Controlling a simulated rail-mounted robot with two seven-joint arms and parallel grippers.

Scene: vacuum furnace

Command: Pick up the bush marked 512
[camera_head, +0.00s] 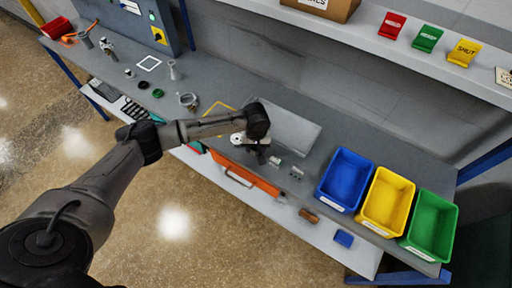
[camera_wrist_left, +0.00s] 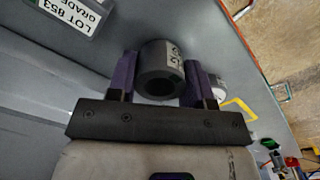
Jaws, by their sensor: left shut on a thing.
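The bush (camera_wrist_left: 153,58) is a dark grey hollow cylinder with a pale label; its marking is too blurred to read. In the left wrist view my left gripper (camera_wrist_left: 158,80) has its purple fingers on both sides of the bush and is shut on it. In the head view my left gripper (camera_head: 259,153) is low over the middle of the workbench, and the bush is not clear there. I cannot tell whether the bush still touches the bench. My right gripper is out of view.
A lot card (camera_wrist_left: 76,14) lies near the bush. A blue bin (camera_head: 345,178), a yellow bin (camera_head: 386,201) and a green bin (camera_head: 432,226) stand at the bench's right end. A yellow outline (camera_wrist_left: 238,106) and small parts lie left of the gripper. A shelf (camera_head: 360,42) runs behind.

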